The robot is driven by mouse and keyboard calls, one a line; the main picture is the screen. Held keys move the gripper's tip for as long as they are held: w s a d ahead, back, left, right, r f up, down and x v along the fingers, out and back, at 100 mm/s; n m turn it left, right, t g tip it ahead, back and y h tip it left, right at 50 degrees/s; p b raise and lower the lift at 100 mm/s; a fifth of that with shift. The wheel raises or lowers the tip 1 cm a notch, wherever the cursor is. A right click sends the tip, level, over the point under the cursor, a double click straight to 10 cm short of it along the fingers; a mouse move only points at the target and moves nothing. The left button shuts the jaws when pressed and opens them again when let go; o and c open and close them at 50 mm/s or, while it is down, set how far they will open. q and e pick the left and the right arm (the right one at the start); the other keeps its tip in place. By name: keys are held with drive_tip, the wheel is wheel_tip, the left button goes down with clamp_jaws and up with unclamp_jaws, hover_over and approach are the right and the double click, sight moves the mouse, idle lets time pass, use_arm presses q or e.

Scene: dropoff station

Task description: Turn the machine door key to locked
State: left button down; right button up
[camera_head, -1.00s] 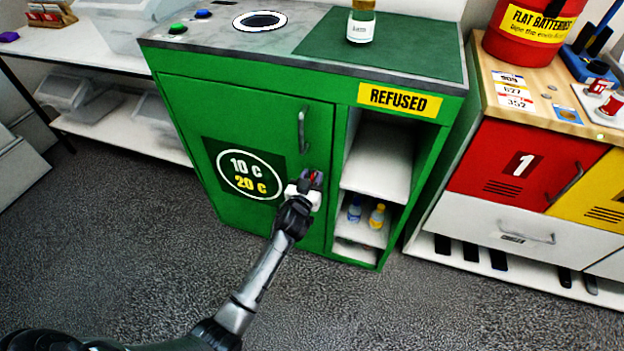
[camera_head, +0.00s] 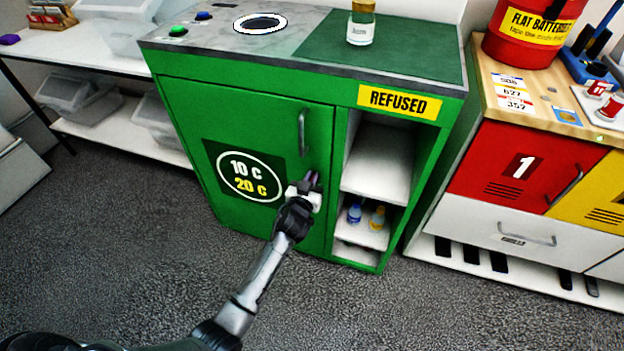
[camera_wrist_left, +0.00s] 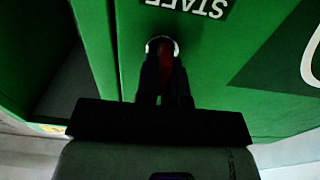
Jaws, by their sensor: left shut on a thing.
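The green machine's door (camera_head: 262,150) is closed, with a grey bar handle (camera_head: 302,132) near its right edge. My left gripper (camera_head: 308,183) is at the door's right side, below the handle. In the left wrist view, its fingers (camera_wrist_left: 165,85) are shut on the red key (camera_wrist_left: 167,68) in a round metal lock ring (camera_wrist_left: 163,41). The fingers hide most of the key in both views, so its exact angle is hard to tell. My right gripper is out of view.
Open shelves with small bottles (camera_head: 354,212) are right of the door under the REFUSED label (camera_head: 399,101). A jar (camera_head: 361,22) stands on the machine top. A recycling cabinet (camera_head: 505,165) stands at right. The floor in front is clear.

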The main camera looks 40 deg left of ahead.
use_arm(q)
drive_tip(key=shift+m, duration=0.3)
drive_tip(key=shift+d+r+m+p, duration=0.1)
drive_tip(key=shift+m+p, duration=0.4)
drive_tip(key=shift+m, duration=0.5)
drive_tip(key=m, duration=0.5)
drive_tip(key=f+m, duration=0.1)
drive_tip(key=m, duration=0.4)
drive_tip(key=m+p, duration=0.1)
drive_tip(key=m, duration=0.4)
drive_tip(key=shift+w+d+f, duration=0.15)
drive_tip(key=shift+w+d, duration=0.05)
drive_tip(key=shift+d, duration=0.2)
drive_tip(key=shift+m, duration=0.3)
drive_tip(key=c, duration=1.2)
unclamp_jaws()
drive_tip(key=shift+c, duration=0.2)
drive_tip(key=shift+s, duration=0.1)
